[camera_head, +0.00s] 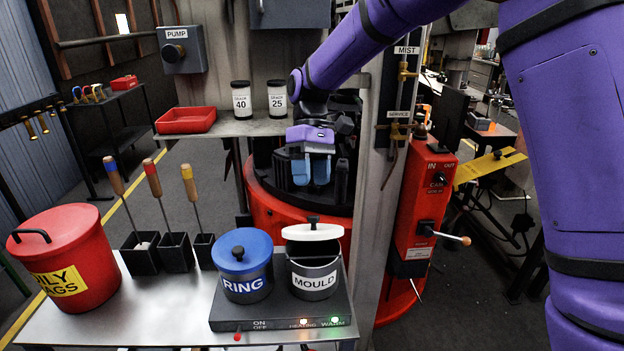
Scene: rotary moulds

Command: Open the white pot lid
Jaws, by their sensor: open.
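The white pot lid (313,232) with a black knob (313,219) is on the dark pot labelled MOULD (315,281). A dark band shows between the lid and the pot's front rim, so the lid looks raised or tilted; I cannot tell how it is supported at the back. My gripper (311,172) points down with blue fingertips, open and empty. It appears above the knob in the picture, apart from it, in front of the red machine; its exact depth is hard to tell.
A blue-lidded pot labelled RING (246,283) stands close left on the same heating plate (280,320). Several brushes in black holders (175,252) and a red bin (70,258) are further left. A metal post (375,210) and a red control box (421,205) stand at right.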

